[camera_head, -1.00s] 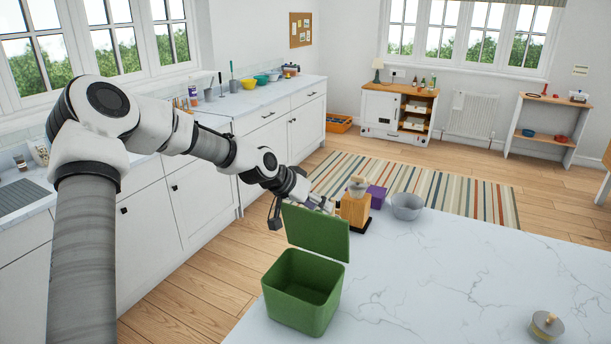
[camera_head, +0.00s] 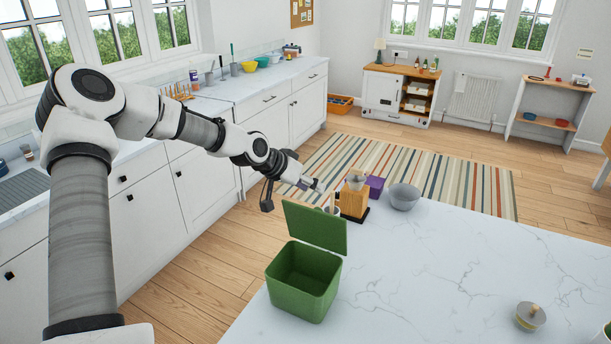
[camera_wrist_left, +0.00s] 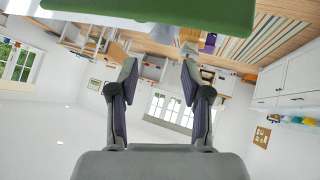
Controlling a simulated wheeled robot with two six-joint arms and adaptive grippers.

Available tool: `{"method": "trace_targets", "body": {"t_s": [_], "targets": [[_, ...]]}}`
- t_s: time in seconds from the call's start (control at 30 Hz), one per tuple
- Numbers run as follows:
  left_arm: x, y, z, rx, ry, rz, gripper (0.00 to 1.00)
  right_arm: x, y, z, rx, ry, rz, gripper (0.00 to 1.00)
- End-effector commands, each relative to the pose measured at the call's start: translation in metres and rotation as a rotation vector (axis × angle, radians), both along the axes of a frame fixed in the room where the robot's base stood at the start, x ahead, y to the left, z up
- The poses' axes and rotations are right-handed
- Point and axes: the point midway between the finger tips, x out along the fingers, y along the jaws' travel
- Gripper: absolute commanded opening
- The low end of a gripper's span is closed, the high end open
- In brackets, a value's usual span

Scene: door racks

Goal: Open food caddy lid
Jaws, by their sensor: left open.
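The green food caddy (camera_head: 303,290) stands on the near left part of the marble worktop. Its lid (camera_head: 316,226) is open and stands up at the caddy's far edge, so the empty-looking inside shows. My left gripper (camera_head: 312,186) is open and empty, just beyond and above the lid's top edge, apart from it in the picture. In the left wrist view, the two fingers (camera_wrist_left: 158,75) are spread with nothing between them, and the green lid (camera_wrist_left: 180,15) crosses the top of the picture. My right gripper is not in view.
A wooden block (camera_head: 353,201) with items stands behind the lid, close to the gripper. A purple box (camera_head: 375,187) and a grey bowl (camera_head: 404,197) sit beside it. A small round lidded pot (camera_head: 530,316) is at the right. The middle of the marble worktop (camera_head: 430,265) is clear.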

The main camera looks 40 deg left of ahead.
Motion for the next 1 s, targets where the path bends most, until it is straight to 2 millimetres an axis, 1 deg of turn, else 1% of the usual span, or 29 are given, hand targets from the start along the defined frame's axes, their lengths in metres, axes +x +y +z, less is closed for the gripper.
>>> {"method": "trace_targets", "body": {"t_s": [0.1, 0.23, 0.67, 0.77, 0.87, 1.0], "targets": [[-0.003, 0.003, 0.009, -0.001, -0.003, 0.000, 0.48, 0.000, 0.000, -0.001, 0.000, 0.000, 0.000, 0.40], [-0.005, 0.006, 0.015, 0.001, -0.001, 0.003, 0.48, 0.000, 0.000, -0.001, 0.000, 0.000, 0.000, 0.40], [-0.005, 0.006, 0.018, 0.003, -0.001, 0.003, 0.48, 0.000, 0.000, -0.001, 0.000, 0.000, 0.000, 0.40], [-0.005, 0.006, 0.029, 0.004, -0.002, 0.003, 0.48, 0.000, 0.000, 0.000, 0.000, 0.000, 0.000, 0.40], [-0.005, 0.007, 0.050, 0.004, -0.005, 0.004, 0.48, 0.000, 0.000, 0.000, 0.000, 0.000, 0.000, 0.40], [-0.005, 0.007, 0.084, 0.006, -0.004, 0.004, 0.48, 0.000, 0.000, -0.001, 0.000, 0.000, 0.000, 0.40]]}}
